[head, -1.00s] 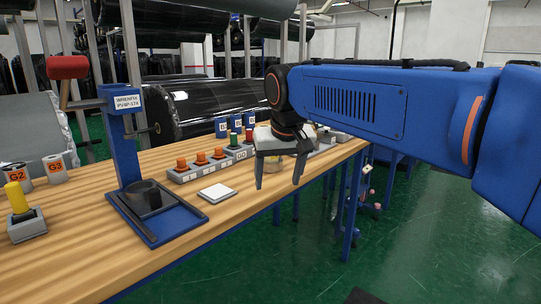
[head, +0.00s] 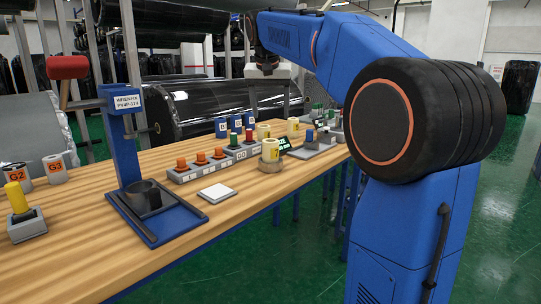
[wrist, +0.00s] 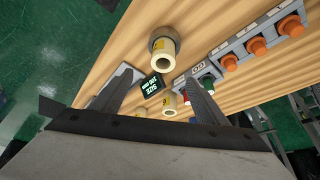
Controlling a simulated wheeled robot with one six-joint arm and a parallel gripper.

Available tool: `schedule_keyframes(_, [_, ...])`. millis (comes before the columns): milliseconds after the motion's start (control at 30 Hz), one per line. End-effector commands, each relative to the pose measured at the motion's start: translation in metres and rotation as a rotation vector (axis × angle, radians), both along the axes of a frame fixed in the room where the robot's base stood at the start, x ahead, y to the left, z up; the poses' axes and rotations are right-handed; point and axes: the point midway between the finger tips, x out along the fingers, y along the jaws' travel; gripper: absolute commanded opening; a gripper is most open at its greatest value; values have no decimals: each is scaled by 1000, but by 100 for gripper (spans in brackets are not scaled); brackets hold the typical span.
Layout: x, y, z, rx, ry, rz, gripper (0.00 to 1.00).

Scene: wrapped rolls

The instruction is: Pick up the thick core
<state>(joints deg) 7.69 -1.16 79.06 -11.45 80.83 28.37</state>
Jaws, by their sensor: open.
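A cream core (head: 270,151) with a yellow label stands upright on a round grey base near the bench's front edge. In the wrist view this core (wrist: 163,52) is seen from above, with its hollow end showing. Two more cream cores stand farther back: one core (head: 263,131) behind it, which seems to be the core (wrist: 168,102) between my fingers in the wrist view, and another core (head: 293,127) to the right. I cannot tell for certain which is the thick one. My gripper (wrist: 160,78) is open and empty, raised above the bench, with its fingers apart.
A small dark display (head: 284,145) stands beside the front core. A row of orange-knobbed button blocks (head: 201,159) lies to the left, with a white pad (head: 217,193) before it. A blue stand (head: 124,140) is farther left. Black wrapped rolls (head: 205,107) lie behind the bench.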

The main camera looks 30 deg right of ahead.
Motion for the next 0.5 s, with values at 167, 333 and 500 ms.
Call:
schedule_keyframes(167, [10,-7,-30,1,3,1,68])
schedule_keyframes(333, [20,-15,-58,0,4,0,68])
schedule_keyframes(500, [29,-21,-83,0,2,1,68])
